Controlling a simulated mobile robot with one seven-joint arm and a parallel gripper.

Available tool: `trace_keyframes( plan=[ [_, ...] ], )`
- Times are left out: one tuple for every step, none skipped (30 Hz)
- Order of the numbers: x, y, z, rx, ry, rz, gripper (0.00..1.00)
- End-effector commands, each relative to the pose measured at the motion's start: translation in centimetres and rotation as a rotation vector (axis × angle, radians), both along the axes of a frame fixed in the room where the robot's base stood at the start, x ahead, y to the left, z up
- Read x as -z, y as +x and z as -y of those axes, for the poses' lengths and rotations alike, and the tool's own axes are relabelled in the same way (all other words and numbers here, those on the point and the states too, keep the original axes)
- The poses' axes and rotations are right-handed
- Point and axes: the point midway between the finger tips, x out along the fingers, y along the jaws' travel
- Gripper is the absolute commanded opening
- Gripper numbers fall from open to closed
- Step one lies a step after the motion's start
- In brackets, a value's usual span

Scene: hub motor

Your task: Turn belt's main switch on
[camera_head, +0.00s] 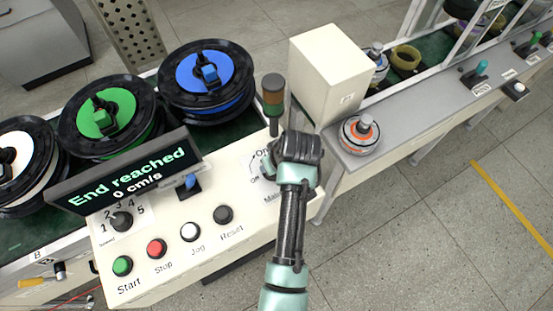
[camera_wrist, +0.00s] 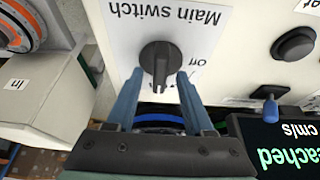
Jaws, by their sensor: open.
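The main switch is a dark rotary knob (camera_wrist: 158,58) on a white label plate (camera_wrist: 215,45) marked "Main switch", upside down in the wrist view. An "Off" label shows beside the knob; "On" shows on the plate in the head view. My gripper (camera_wrist: 160,92) is open and empty, its two blue-grey fingers at either side of the knob's near end. I cannot tell if they touch it. In the head view my gripper (camera_head: 288,152) is over the right end of the control panel and hides most of the knob.
The panel (camera_head: 185,235) carries Start, Stop, Jog and Reset buttons, a speed dial (camera_head: 121,221) and a blue-handled lever (camera_head: 190,182). A display (camera_head: 125,170) reads "End reached 0 cm/s". A signal lamp (camera_head: 273,95) and a cream box (camera_head: 330,70) stand behind my gripper.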

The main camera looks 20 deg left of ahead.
Motion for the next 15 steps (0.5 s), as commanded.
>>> trace_keyframes(
  plan=[
    [-0.3,0.0,0.1,0.000,0.001,0.002,0.53],
    [-0.5,0.0,0.1,0.001,0.001,0.003,0.53],
    [-0.8,-0.2,0.3,0.000,0.001,0.002,0.53],
    [-1.2,-0.2,0.4,0.001,0.001,0.003,0.53],
    [-1.6,-0.3,0.5,0.001,0.001,0.003,0.53],
    [-2.2,-0.5,0.7,0.002,0.002,0.006,0.53],
    [-2.7,-0.6,0.9,0.002,0.001,0.005,0.53],
    [-3.3,-0.7,1.1,0.002,0.002,0.006,0.53],
    [-4.0,-0.9,1.3,0.002,0.002,0.006,0.53],
    [-4.6,-1.1,1.5,0.002,0.002,0.007,0.53],
    [-5.2,-1.3,1.7,0.002,0.002,0.006,0.53],
    [-6.1,-1.4,2.0,0.002,0.001,0.007,0.53],
    [-6.7,-1.6,2.2,0.003,0.001,0.006,0.53],
    [-7.2,-1.8,2.4,0.002,0.001,0.007,0.53],
    [-8.0,-1.9,2.6,0.001,0.000,0.008,0.53]
  ],
)
